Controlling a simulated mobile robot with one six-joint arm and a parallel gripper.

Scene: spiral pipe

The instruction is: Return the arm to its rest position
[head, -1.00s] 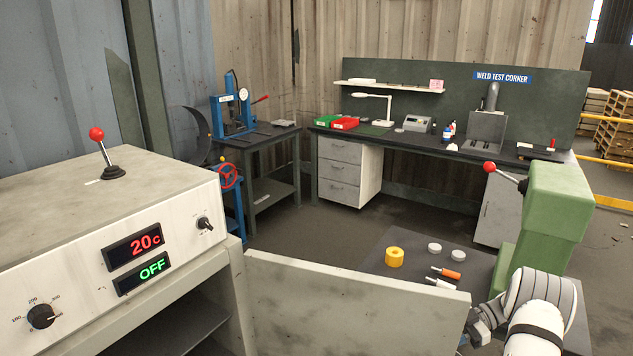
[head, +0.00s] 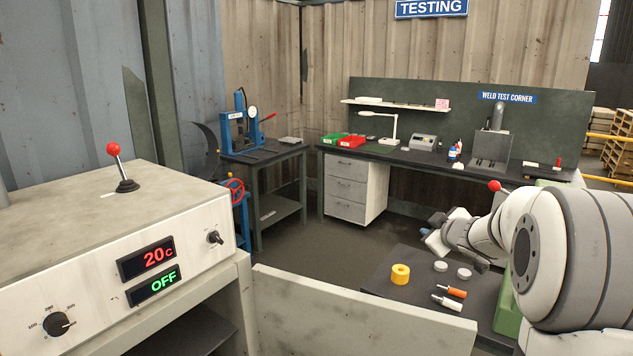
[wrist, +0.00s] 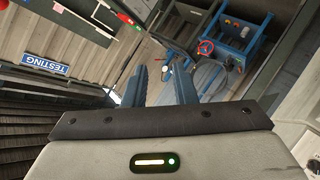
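My white and grey arm (head: 575,255) fills the right side of the head view, in front of the green machine (head: 508,312). My gripper (head: 432,234) is held in the air above the far side of the small dark table, pointing left. In the wrist view my gripper (wrist: 160,84) shows two blue-grey fingers standing apart with nothing visible between them. The wrist camera sees the workshop tilted, with a blue stand and a red handwheel (wrist: 206,47) beyond the fingers.
A white oven cabinet (head: 150,260) reading 20C and OFF stands at the left, with a pale panel (head: 360,312) in front. The small table (head: 400,262) carries a yellow ring (head: 400,274), two white discs and two bottles. A workbench (head: 400,152) stands behind.

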